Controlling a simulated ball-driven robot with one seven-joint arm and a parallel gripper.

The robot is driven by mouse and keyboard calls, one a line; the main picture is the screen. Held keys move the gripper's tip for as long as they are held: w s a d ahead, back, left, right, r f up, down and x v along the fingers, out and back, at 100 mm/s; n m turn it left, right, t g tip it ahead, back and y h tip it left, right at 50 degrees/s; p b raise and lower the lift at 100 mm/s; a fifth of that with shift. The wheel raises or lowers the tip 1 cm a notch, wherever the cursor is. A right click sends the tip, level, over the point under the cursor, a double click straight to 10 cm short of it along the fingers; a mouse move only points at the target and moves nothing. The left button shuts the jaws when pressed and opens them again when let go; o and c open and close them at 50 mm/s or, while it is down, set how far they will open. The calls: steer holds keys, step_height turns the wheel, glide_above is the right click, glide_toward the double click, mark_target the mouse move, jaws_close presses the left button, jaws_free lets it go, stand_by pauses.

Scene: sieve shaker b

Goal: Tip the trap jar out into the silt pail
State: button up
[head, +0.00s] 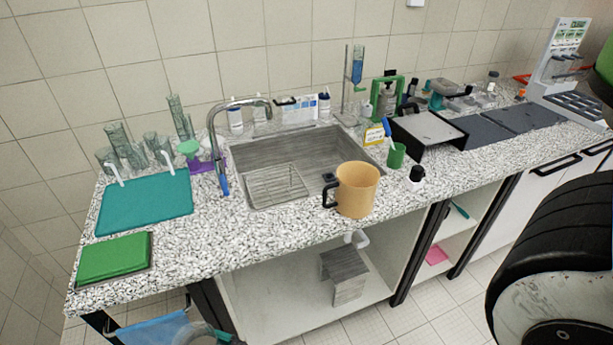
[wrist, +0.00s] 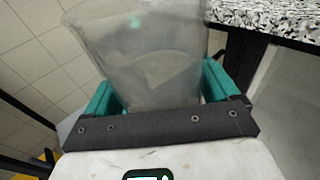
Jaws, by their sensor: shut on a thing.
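My gripper (wrist: 160,88) has its two teal fingers on either side of a clear, greyish jar (wrist: 150,45), apparently the trap jar, and is shut on it. The jar looks tilted in the wrist view, and a paler patch shows low in it; I cannot tell what it contains. In the head view a greyish rounded edge (head: 198,333), apparently the jar, shows at the bottom left, below counter height. A tan vessel with a black handle (head: 357,190), which may be the silt pail, stands upright on the counter's front edge, right of the sink, well apart from the jar.
The speckled counter (head: 240,225) has a sink (head: 250,160) with a tap and wire rack. Teal (head: 145,203) and green (head: 113,257) boards lie left. A blue cloth (head: 155,328) hangs below.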

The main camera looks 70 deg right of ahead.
steer(key=shift+s+a+f, duration=0.1)
steer(key=shift+s, duration=0.3)
steer(key=shift+w+d+r, duration=0.25)
steer(key=shift+w+d, duration=0.05)
steer(key=shift+w, duration=0.05)
